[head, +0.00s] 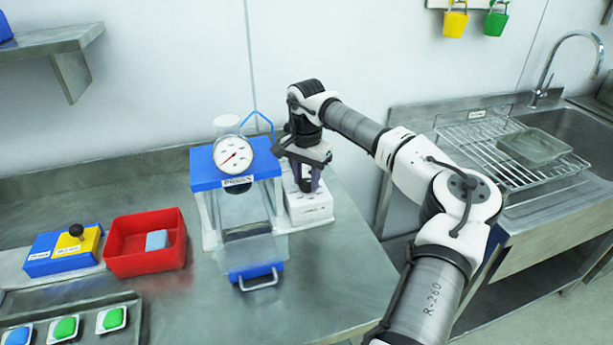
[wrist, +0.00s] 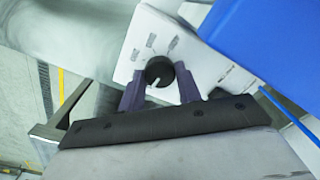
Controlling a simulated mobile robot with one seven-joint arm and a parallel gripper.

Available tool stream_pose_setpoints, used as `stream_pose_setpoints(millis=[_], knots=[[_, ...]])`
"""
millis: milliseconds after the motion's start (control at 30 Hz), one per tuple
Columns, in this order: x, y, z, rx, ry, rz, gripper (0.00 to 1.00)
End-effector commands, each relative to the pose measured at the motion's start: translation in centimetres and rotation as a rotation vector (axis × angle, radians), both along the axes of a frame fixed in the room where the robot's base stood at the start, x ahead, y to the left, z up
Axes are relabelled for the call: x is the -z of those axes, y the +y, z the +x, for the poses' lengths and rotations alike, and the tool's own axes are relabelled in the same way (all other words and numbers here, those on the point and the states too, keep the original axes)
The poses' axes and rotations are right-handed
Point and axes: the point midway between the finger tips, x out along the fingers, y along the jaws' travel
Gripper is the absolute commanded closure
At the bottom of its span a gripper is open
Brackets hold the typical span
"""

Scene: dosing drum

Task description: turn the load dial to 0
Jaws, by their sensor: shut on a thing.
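The load dial (wrist: 159,73) is a round dark knob with a white pointer mark, on a white panel (wrist: 205,68) with small printed labels. In the wrist view the pointer runs toward the lower left of the knob; the label wording is too small to read. My gripper (wrist: 160,86) has its two purple fingers on either side of the knob, shut on it. In the head view my gripper (head: 308,184) points down onto the white box (head: 310,210) at the right of the dosing machine, and hides the dial there.
The blue-topped dosing machine (head: 202,172) with a round gauge (head: 233,155) stands directly left of my gripper. A red bin (head: 130,262) with a light blue block and a blue-and-yellow box (head: 50,262) are further left. A sink (head: 575,140) with a rack is at right.

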Motion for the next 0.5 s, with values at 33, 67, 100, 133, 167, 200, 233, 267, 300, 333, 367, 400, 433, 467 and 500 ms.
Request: stream_pose_setpoints(millis=[33,67,100,133,167,200,233,267,300,333,367,400,433,467,500], knots=[[-0.1,0.06,0.02,-0.021,-0.002,0.001,0.89],[-0.1,0.06,0.02,-0.033,-0.002,0.001,0.89],[-0.09,0.06,0.02,-0.046,-0.002,0.001,0.89],[-0.09,0.06,0.02,-0.055,-0.002,0.001,0.89],[-0.09,0.06,0.02,-0.064,-0.002,0.001,0.89],[-0.09,0.06,0.02,-0.073,-0.002,0.001,0.89],[-0.08,0.06,0.02,-0.079,-0.002,0.001,0.89],[-0.08,0.06,0.02,-0.084,-0.002,0.001,0.89],[-0.08,0.06,0.02,-0.09,-0.002,0.001,0.89],[-0.08,0.06,0.02,-0.093,-0.002,0.001,0.89],[-0.08,0.06,0.02,-0.096,-0.002,0.001,0.89],[-0.08,0.06,0.02,-0.098,-0.002,0.001,0.89],[-0.07,0.06,0.02,-0.099,-0.002,0.001,0.89],[-0.07,0.06,0.02,-0.1,-0.002,0.001,0.89],[-0.07,0.06,0.01,-0.101,-0.002,0.001,0.89]])
